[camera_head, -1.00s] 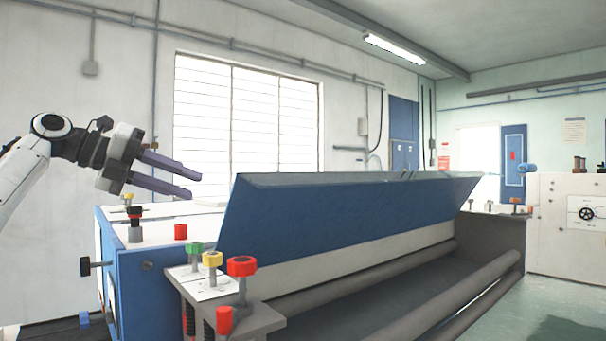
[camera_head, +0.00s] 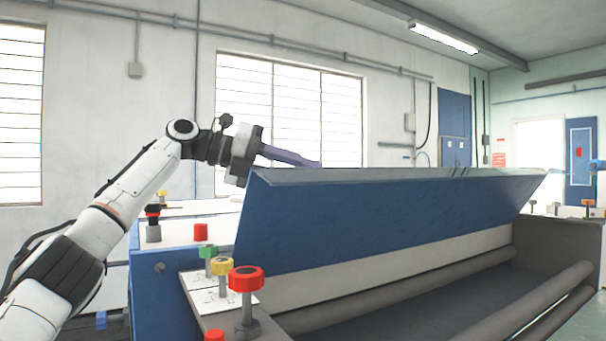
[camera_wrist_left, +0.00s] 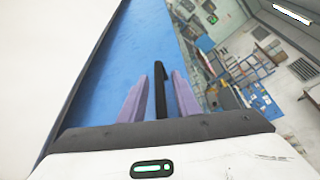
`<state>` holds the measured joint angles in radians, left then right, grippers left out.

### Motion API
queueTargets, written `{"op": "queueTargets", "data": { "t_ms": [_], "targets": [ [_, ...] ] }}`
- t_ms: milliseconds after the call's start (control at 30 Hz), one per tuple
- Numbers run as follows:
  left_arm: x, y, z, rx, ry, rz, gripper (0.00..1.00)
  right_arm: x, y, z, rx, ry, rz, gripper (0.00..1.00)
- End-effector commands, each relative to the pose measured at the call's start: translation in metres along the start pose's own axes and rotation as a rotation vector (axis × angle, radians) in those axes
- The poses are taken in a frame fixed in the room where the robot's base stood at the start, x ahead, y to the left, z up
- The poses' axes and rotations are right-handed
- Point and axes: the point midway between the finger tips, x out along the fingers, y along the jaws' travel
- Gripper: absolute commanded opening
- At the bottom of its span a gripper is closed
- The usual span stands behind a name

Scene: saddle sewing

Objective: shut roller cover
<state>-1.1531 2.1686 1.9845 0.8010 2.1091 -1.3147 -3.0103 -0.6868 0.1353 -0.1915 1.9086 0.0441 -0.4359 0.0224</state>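The roller cover (camera_head: 390,212) is a long blue panel, raised and tilted over the machine in the head view. Its blue surface also fills the left middle of the left wrist view (camera_wrist_left: 115,55). My left gripper (camera_head: 312,162) is behind the cover's top edge, near its left end, and its fingertips are partly hidden there. In the left wrist view the two purple fingers (camera_wrist_left: 158,82) are apart, with a black bar (camera_wrist_left: 160,92) between them, and I cannot tell whether they touch it. My right gripper is not in view.
Red (camera_head: 246,279), yellow (camera_head: 222,263) and green (camera_head: 208,251) knobs stand on the machine's near left corner. Grey rollers (camera_head: 530,295) lie in the open bay below the cover. A wall with windows (camera_head: 290,110) is behind.

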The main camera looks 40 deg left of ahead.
Motion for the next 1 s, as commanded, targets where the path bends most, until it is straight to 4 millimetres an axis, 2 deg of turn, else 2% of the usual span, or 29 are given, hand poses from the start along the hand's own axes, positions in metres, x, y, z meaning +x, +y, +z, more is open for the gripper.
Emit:
{"op": "queueTargets", "data": {
  "t_ms": [100,333,500,800,1000],
  "targets": [
    [0.005,0.0,0.0,0.0,-0.001,0.0,0.29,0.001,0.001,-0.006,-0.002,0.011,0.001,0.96],
    [0.005,0.0,0.0,0.0,-0.001,0.0,0.29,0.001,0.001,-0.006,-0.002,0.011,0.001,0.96],
    [0.004,0.0,0.0,0.0,-0.001,0.0,0.01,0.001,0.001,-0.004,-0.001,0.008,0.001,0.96],
    [0.005,0.0,-0.001,0.0,-0.001,0.0,0.0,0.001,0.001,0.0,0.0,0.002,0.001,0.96],
    [0.011,-0.001,-0.017,0.002,0.0,0.0,0.0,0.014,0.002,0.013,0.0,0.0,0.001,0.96]
  ]
}}
